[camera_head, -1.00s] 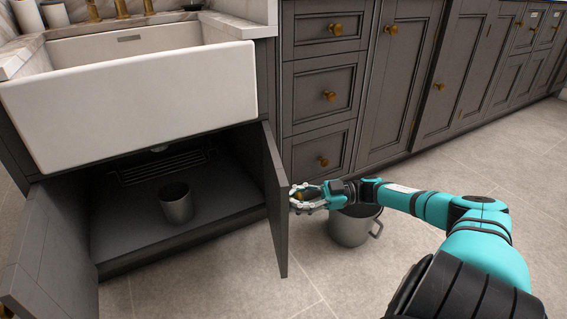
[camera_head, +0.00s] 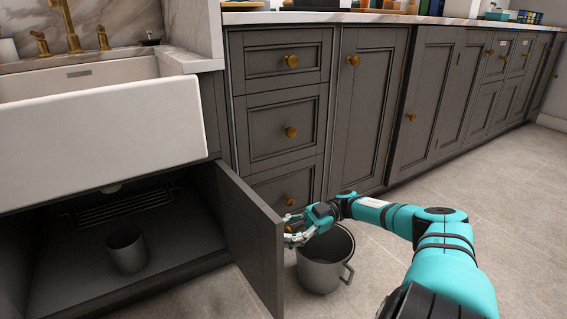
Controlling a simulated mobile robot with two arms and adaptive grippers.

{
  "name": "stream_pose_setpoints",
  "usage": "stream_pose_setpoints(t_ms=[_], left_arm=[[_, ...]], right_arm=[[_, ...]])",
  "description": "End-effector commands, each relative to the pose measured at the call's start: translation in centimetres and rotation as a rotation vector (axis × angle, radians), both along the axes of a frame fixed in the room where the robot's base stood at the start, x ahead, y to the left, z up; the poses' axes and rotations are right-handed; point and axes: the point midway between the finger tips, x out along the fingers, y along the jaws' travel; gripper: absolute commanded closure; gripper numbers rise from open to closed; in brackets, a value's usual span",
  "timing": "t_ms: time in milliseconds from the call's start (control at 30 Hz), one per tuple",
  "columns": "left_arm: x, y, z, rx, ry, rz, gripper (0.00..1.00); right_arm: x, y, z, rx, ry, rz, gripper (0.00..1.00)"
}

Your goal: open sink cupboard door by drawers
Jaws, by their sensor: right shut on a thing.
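The sink cupboard door by the drawers (camera_head: 248,238) stands well open below the white sink, swung out on its hinge at the drawer side. Its dark inner face shows. My right gripper (camera_head: 297,234) is at the door's outer side near the free edge, shut on the door knob, which the fingers mostly hide. My left gripper is not in view.
A grey bucket (camera_head: 325,262) stands on the floor just behind and right of my right gripper. A grey cup (camera_head: 126,251) stands inside the cupboard. The drawer front (camera_head: 286,188) is behind the open door. The tiled floor (camera_head: 460,195) to the right is clear.

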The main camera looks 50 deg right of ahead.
Motion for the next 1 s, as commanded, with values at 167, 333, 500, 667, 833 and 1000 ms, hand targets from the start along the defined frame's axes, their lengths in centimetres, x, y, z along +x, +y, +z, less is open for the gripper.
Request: stream_pose_setpoints(t_ms=[167,333,500,667,833,1000], left_arm=[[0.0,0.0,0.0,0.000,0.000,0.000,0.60],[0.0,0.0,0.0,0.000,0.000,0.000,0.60],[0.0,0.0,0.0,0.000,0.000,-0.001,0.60],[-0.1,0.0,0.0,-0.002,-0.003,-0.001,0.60],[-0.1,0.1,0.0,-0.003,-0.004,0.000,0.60],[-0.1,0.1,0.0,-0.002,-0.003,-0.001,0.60]], right_arm=[[-0.3,0.1,-0.5,-0.003,0.013,0.010,0.77],[-0.3,0.1,-0.4,-0.003,0.010,0.007,0.55],[-0.1,0.1,-0.2,-0.002,0.005,0.004,0.42],[-0.1,0.0,-0.1,-0.002,0.003,0.002,0.42],[-0.3,-1.0,-0.1,-0.003,0.001,-0.001,0.42],[-1.2,-3.5,-0.1,-0.001,-0.001,-0.003,0.42]])
